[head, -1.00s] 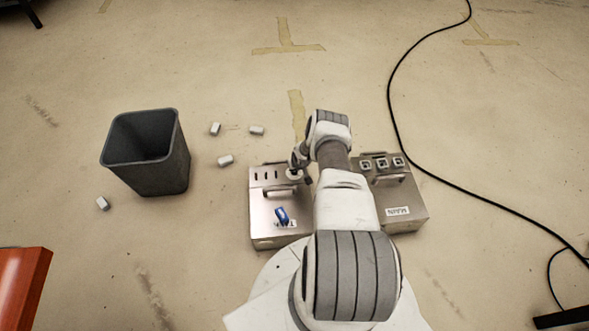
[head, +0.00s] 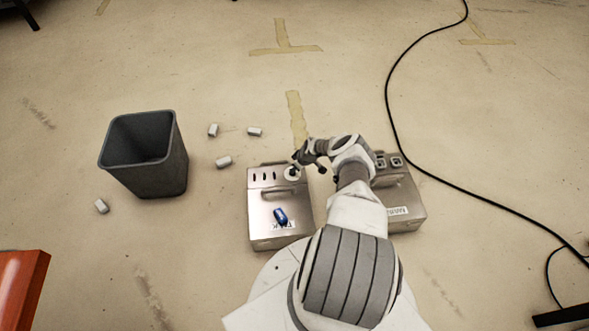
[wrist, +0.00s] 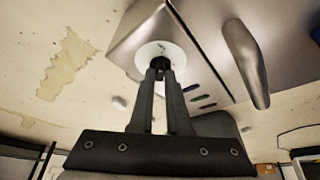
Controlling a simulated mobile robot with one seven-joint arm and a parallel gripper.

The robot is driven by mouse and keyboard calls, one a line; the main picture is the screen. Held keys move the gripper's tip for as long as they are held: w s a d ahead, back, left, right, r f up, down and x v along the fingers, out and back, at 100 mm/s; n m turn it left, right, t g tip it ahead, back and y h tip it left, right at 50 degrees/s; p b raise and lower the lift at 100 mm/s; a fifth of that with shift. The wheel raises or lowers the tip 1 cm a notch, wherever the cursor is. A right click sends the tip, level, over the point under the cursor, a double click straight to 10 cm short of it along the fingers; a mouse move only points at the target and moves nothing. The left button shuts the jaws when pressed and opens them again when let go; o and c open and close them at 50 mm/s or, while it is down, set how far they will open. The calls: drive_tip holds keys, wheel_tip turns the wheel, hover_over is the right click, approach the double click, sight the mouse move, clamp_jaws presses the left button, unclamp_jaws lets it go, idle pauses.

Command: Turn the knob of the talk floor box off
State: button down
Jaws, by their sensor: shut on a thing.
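The talk floor box (head: 265,235) is a silver metal case on the floor, left of my arm in the head view. Its label is partly covered by a blue object (head: 281,216) lying on it. The knob (wrist: 160,64) is dark and sits on a round white dial (head: 291,172) near the box's far right corner; the dial also shows in the wrist view (wrist: 148,50). My gripper (head: 298,160) reaches the dial from the far right side. In the wrist view its two fingers (wrist: 161,72) are shut on the knob, which they partly hide.
A second silver box (head: 408,190) labelled MAIN stands to the right, partly behind my arm. A grey bin (head: 165,180) and several small white blocks (head: 223,162) are to the left. A black cable (head: 440,175) runs along the right.

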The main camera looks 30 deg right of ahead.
idle(0.4)
drive_tip(key=c, duration=0.9)
unclamp_jaws()
drive_tip(key=p+v, duration=0.9)
drive_tip(key=v, duration=0.8)
drive_tip(key=shift+d+r, duration=0.15)
drive_tip(key=shift+r, duration=0.05)
